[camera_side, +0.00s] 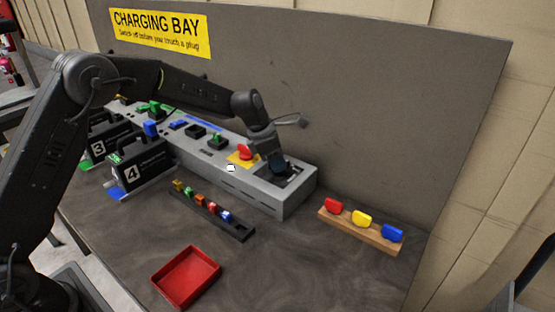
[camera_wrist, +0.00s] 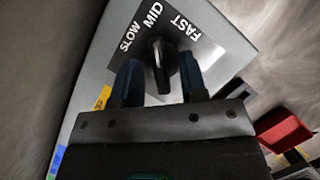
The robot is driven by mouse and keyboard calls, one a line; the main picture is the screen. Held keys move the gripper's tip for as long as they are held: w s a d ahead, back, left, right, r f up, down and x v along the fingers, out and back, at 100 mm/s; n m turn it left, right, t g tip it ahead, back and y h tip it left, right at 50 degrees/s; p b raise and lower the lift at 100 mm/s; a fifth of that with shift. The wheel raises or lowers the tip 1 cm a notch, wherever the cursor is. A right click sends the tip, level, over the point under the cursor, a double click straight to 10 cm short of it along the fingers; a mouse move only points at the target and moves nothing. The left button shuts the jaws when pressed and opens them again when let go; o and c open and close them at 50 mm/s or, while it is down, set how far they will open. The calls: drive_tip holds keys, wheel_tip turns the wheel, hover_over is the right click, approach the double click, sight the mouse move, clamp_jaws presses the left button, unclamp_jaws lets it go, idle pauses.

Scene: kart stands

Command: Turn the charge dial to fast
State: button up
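The charge dial (camera_wrist: 160,66) is a black knob on a dark plate marked SLOW, MID and FAST in the wrist view. Its narrow end points at about MID, with FAST (camera_wrist: 185,27) to the right. My gripper (camera_wrist: 161,80) is open, with one blue-tipped finger on each side of the knob. A gap shows on both sides, so it does not appear to grip. In the side view my gripper (camera_side: 277,162) is low over the right end of the grey charger box (camera_side: 295,203), largely hiding the dial there.
A red switch (camera_side: 245,151) on a yellow plate sits just left of my gripper. A wooden rack (camera_side: 358,233) with coloured pieces lies to the right. A dark fuse strip (camera_side: 208,213) and a red tray (camera_side: 186,277) lie in front. The back panel (camera_side: 350,90) rises behind the box.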

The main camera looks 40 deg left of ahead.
drive_tip(key=shift+w+d+f, duration=0.1)
drive_tip(key=shift+f, duration=0.05)
clamp_jaws()
idle(0.4)
drive_tip(key=shift+m, duration=0.3)
drive_tip(key=m, duration=0.2)
drive_tip(key=m+g+h, duration=0.1)
drive_tip(key=m, duration=0.1)
drive_tip(key=shift+f+g, duration=0.1)
drive_tip(key=shift+g, duration=0.2)
drive_tip(key=shift+m+g, duration=0.8)
drive_tip(key=shift+m, duration=1.3)
